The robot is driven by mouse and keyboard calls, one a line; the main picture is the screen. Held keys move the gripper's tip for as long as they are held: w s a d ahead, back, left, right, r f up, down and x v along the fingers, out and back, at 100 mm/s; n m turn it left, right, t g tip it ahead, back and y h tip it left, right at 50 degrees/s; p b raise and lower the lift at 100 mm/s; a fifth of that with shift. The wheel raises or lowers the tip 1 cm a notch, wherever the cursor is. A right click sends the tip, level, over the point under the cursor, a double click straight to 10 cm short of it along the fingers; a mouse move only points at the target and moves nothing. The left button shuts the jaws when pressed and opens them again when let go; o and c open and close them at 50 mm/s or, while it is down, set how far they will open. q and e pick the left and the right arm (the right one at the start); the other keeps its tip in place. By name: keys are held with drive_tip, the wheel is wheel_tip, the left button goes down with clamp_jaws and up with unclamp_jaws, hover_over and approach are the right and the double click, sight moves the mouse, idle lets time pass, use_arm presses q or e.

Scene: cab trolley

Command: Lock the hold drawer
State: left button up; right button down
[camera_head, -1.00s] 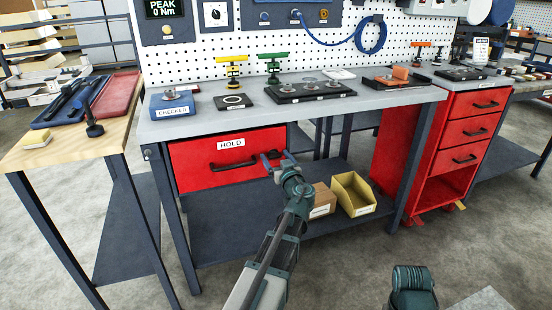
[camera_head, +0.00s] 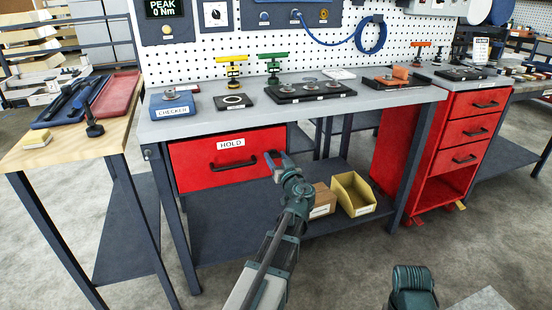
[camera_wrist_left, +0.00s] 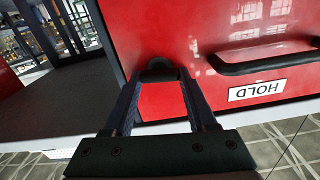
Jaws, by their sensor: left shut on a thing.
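The red hold drawer (camera_head: 195,172) sits under the left part of the grey workbench, with a white HOLD label (camera_head: 231,143) and a black bar handle (camera_head: 233,163). Its front looks flush with the bench. My left gripper (camera_head: 274,158) is at the right end of the drawer front. In the left wrist view, its two fingers (camera_wrist_left: 160,82) are shut on a small dark round lock knob (camera_wrist_left: 159,66) on the red front; the fingers hide part of it. The drawer's label appears upside down there. My right gripper is not in view.
A cardboard box (camera_head: 322,199) and a yellow bin (camera_head: 354,193) stand on the lower shelf, right of my left forearm. The bench top (camera_head: 215,117) holds several tools and fixtures. A wooden table (camera_head: 60,150) stands at left.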

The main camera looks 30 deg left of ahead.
use_arm(q)
drive_tip(key=m, duration=0.4)
drive_tip(key=shift+w+d, duration=0.1)
drive_tip(key=m, duration=0.4)
drive_tip(key=shift+f, duration=0.1)
drive_tip(key=m, duration=0.4)
drive_tip(key=shift+f+m, duration=0.1)
drive_tip(key=shift+m, duration=2.4)
drive_tip(key=o, duration=1.4)
drive_tip(key=shift+w, duration=0.1)
drive_tip(key=shift+c, duration=0.2)
drive_tip(key=v, duration=1.4)
